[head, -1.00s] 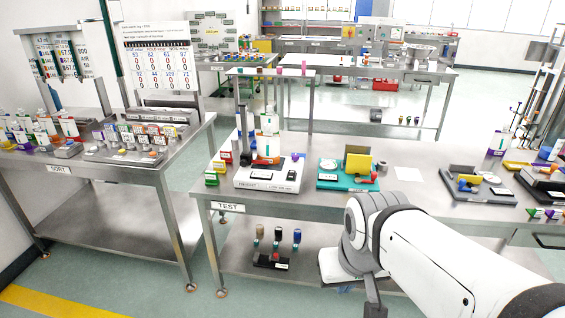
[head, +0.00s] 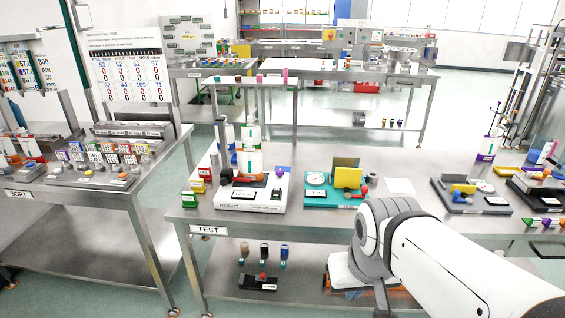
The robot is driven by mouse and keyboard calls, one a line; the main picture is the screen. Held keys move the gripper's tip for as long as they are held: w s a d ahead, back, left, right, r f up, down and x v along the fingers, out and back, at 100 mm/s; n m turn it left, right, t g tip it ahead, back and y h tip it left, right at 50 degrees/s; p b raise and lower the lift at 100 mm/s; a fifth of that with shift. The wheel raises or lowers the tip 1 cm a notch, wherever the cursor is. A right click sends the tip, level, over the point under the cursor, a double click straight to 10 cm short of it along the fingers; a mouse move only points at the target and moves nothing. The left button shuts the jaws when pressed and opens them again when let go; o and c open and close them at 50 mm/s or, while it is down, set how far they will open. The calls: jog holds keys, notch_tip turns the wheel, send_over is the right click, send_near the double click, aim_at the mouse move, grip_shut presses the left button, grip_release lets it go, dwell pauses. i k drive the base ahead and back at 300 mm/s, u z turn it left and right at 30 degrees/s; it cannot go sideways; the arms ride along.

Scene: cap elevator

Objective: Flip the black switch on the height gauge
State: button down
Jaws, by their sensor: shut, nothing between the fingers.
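The height gauge (head: 228,205) is a white base labelled HEIGHT with a dark upright column, on the near table marked TEST. An orange-red piece and a white bottle-like item stand at the column. The switch's position is too small to read. My white arm reaches in from the lower right, in front of the table and right of the gauge. A dark link hangs from its end and leaves the bottom edge; my gripper's fingers are not visible.
Right of the gauge stands a teal fixture (head: 320,203) with a yellow block. Small coloured bins (head: 198,186) sit to its left. A grey fixture (head: 445,200) stands farther right. The SORT table (head: 85,205) is at left, with open floor between the tables.

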aim_at(277, 192)
jog(key=u, duration=0.05)
jog(key=i, duration=1.45)
jog(key=u, duration=0.8)
